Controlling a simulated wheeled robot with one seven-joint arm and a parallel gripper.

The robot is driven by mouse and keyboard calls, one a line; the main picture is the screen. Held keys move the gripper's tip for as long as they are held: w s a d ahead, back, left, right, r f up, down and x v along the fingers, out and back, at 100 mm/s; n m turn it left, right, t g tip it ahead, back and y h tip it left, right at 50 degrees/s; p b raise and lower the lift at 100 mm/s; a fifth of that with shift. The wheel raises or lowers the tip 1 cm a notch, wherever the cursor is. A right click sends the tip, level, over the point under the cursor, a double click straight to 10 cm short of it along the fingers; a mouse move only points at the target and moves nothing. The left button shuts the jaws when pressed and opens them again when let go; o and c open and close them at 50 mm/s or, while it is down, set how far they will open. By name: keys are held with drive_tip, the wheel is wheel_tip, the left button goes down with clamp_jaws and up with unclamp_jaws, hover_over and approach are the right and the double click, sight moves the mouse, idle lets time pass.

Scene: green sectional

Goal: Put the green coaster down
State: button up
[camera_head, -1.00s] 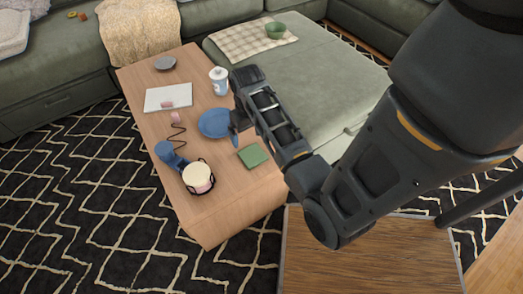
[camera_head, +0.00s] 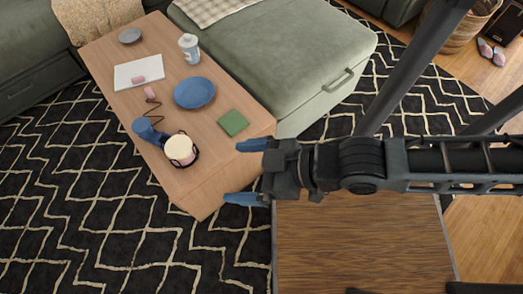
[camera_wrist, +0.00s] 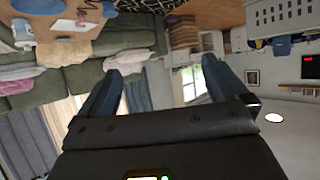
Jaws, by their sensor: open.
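The green coaster (camera_head: 233,122) is a flat square lying on the wooden coffee table (camera_head: 215,155), near its right edge, to the right of the blue plate. My gripper (camera_head: 244,172) is open and empty, its blue fingers spread wide. In the head view it appears beyond the table's near right corner, below and to the right of the coaster, apart from it. In the wrist view the open fingers (camera_wrist: 160,85) have nothing between them, and the coaster does not show there.
The table also holds a blue plate (camera_head: 194,92), a white and blue cup (camera_head: 189,48), a white board (camera_head: 139,70), a grey dish (camera_head: 130,36) and a blue lamp-like item (camera_head: 148,130) beside a round cream-topped object (camera_head: 180,149). A green ottoman (camera_head: 280,60) adjoins the table.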

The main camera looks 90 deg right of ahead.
drive_tip(key=s+a+r+n+t+y, duration=0.1)
drive_tip(key=s+r+t+y, duration=0.1)
drive_tip(key=r, duration=0.7)
drive_tip(key=shift+s+a+n+t, duration=0.2)
drive_tip(key=shift+s+n+t, duration=0.15)
drive_tip(key=shift+s, duration=0.25)
drive_tip(key=shift+c, duration=0.3)
